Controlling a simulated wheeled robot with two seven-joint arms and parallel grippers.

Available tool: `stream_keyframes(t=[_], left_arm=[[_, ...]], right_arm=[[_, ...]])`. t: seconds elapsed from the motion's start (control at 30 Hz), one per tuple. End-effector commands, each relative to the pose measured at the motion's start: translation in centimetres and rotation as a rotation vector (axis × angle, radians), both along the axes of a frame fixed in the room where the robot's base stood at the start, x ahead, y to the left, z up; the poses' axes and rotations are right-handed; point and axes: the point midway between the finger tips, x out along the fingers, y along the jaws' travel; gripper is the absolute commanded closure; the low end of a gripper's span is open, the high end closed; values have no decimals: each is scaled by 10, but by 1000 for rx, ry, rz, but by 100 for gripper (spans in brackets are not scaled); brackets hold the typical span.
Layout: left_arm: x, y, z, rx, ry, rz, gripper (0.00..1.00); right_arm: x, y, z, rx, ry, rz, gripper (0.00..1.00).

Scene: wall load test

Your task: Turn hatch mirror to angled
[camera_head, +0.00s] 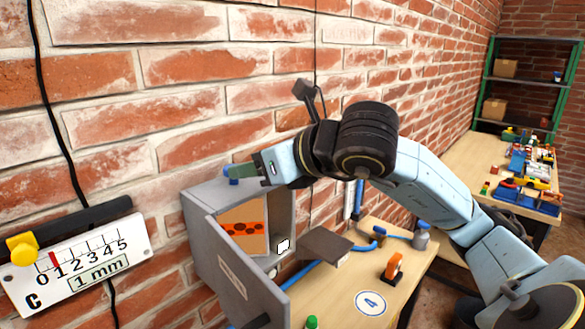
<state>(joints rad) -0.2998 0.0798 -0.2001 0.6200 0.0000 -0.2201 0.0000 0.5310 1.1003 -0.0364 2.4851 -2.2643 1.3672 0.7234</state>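The grey hatch box (208,200) stands against the brick wall at lower centre, its labelled door (228,268) swung open. Inside is a tan panel with an orange, dark-spotted band (243,229), perhaps the mirror with a reflection; I cannot tell its angle setting. A small blue knob (233,181) sits on top of the box. My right gripper (238,172) reaches in from the right, its greenish fingertips at or just above the knob. Whether they touch it or are closed is unclear. My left gripper is not recognisable in view.
A gauge plate (75,262) with a yellow knob (22,247) is on the wall at left. A second table (482,160) and green shelving stand behind.

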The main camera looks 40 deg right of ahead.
Motion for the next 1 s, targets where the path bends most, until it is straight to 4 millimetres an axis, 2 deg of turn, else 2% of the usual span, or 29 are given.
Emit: stream_keyframes(t=[0.03,0.1,0.37,0.5,0.73,1.0], left_arm=[[0,0,-13,0,0,0,64],[0,0,-22,0,0,0,64],[0,0,-54,0,0,0,64],[0,0,-65,0,0,0,64],[0,0,-71,0,1,0,64],[0,0,-71,0,0,0,64]], right_arm=[[-7,-1,-2,-3,-7,0,48],[-13,-2,1,-3,-9,0,48],[-34,-6,10,-3,-8,-2,48],[-57,-10,20,-4,-6,-2,48],[-79,-13,31,-2,-1,-1,48],[-82,-13,33,-1,0,0,48]])
